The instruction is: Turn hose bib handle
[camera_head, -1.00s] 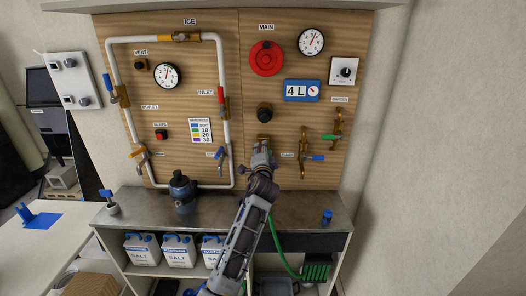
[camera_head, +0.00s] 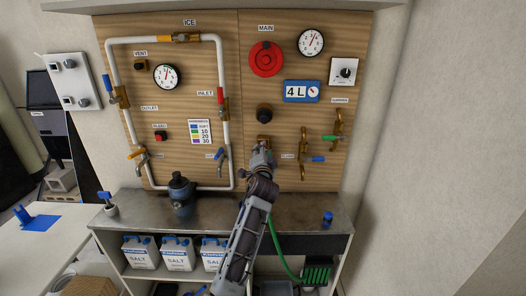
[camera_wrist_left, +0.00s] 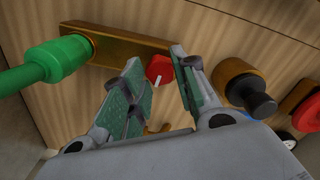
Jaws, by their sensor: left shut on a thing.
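The hose bib (camera_wrist_left: 125,45) is a brass fitting on the wooden panel, with a green hose (camera_wrist_left: 45,65) joined to its left end in the left wrist view. Its small red handle (camera_wrist_left: 159,69) with a white mark lies between my left gripper's green-padded fingers (camera_wrist_left: 158,85). The fingers are shut on the handle, one on each side. In the head view my left gripper (camera_head: 262,152) is against the panel, just below the black knob. It hides the handle and most of the bib there. My right gripper is not in view.
A black knob on a brass base (camera_wrist_left: 245,87) stands close beside the gripper. Brass valves with blue (camera_head: 317,159) and green (camera_head: 330,138) handles are to the right. A pump-like dark bottle (camera_head: 181,190) stands on the metal counter (camera_head: 145,212). The green hose (camera_head: 276,245) hangs below.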

